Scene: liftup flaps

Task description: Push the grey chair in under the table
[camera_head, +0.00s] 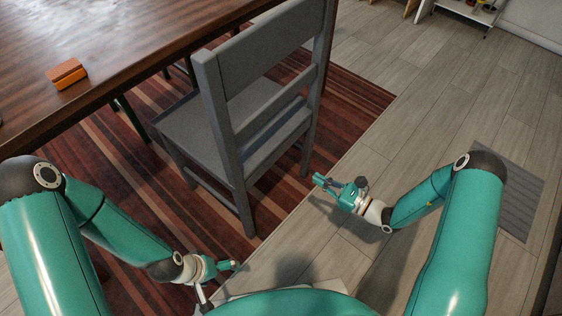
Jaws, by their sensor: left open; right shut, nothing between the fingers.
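The grey chair (271,108) stands upright on the rug with its back towards me and to the right. Its seat (190,128) faces the brown table (130,45), and the seat's far-left part is close to or partly under the table edge. My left gripper (222,280) is low in front, left of the chair's near leg and apart from it; it is open and empty. My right gripper (320,182) is right of the chair back, close to its right legs, shut and empty. I cannot tell whether it touches the chair.
An orange-brown block (66,74) lies on the table. A striped red rug (120,200) lies under table and chair. Grey plank floor (410,125) is clear to the right. A grey floor mat (508,190) and a white shelf (470,10) are further off.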

